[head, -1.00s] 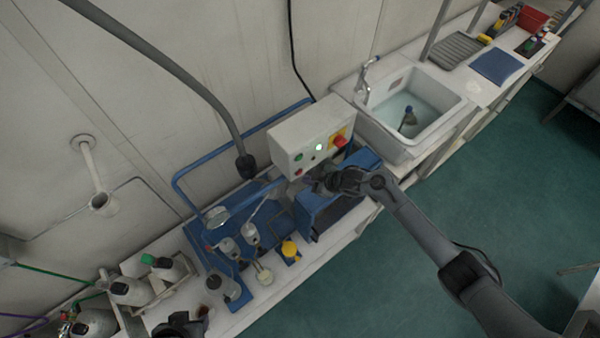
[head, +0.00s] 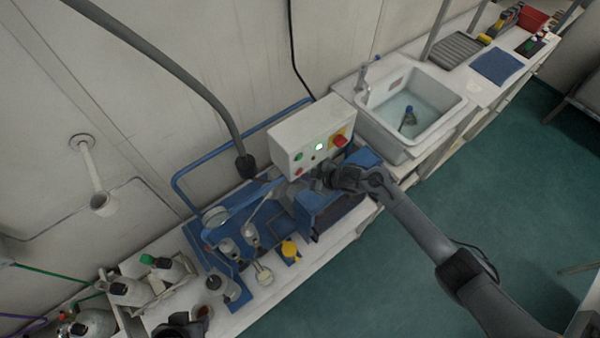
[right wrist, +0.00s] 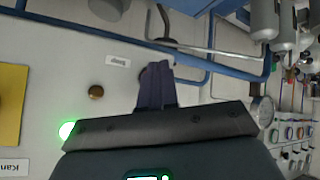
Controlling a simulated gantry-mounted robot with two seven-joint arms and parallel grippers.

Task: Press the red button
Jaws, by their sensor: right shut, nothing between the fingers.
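The pale control box (head: 303,136) stands on the blue frame against the wall. Its face has a small red button (head: 298,171) at lower left, a green button (head: 299,157) above it, a lit green lamp (head: 319,147) and a red mushroom button (head: 340,141) on a yellow plate. My right gripper (head: 322,178) is shut and empty, close in front of the face's lower part. In the right wrist view its fingertips (right wrist: 158,68) overlap a dark round part near a small label; contact cannot be told. A dark piece, probably my left gripper (head: 181,326), shows at the bottom edge.
A sink (head: 413,103) with water adjoins the box on the right. Gauges, bottles and a yellow-capped item (head: 290,250) stand to the lower left of the box.

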